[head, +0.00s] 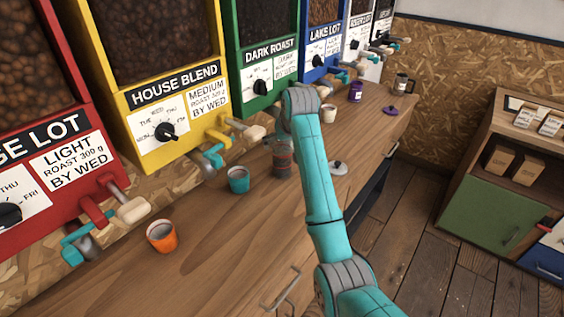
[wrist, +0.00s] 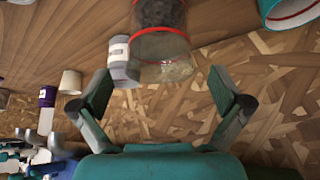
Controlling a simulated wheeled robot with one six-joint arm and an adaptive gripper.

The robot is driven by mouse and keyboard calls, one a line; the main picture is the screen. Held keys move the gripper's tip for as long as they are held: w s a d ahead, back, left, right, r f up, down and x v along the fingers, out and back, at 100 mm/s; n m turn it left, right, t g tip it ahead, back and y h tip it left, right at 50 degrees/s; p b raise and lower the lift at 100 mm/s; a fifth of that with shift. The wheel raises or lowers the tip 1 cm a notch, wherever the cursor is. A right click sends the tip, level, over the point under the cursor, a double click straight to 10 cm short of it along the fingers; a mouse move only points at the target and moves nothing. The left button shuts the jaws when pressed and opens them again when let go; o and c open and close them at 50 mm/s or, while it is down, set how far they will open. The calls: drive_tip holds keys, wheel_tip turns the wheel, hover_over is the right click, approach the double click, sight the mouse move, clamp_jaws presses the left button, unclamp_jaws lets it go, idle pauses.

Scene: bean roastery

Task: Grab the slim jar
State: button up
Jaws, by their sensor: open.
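A clear jar (head: 282,160) with a red band and dark contents stands on the wooden counter, between the teal cup and a loose white lid. In the wrist view, the jar (wrist: 163,45) is upside down in the picture, ahead of my gripper and roughly midway between its fingers. My gripper (wrist: 160,88) is open and empty, its fingers spread on either side, not touching the jar. A grey piece with a white label (wrist: 122,62) shows right beside the jar; I cannot tell if it is attached. In the head view my wrist hides the gripper and part of the jar's surroundings.
A teal cup (head: 238,180) and an orange cup (head: 162,237) stand on the counter (head: 215,265). The white lid (head: 338,168) lies to the jar's right. A cream cup (head: 328,114) and purple canister (head: 355,92) stand farther back. Bean dispensers with taps (head: 215,155) overhang the back edge.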

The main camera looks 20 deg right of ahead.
drive_tip(key=shift+c, duration=0.3)
drive_tip(key=c, duration=1.7)
drive_tip(key=shift+w+r, duration=0.1)
drive_tip(key=shift+r, duration=0.05)
drive_tip(key=shift+c, duration=0.2)
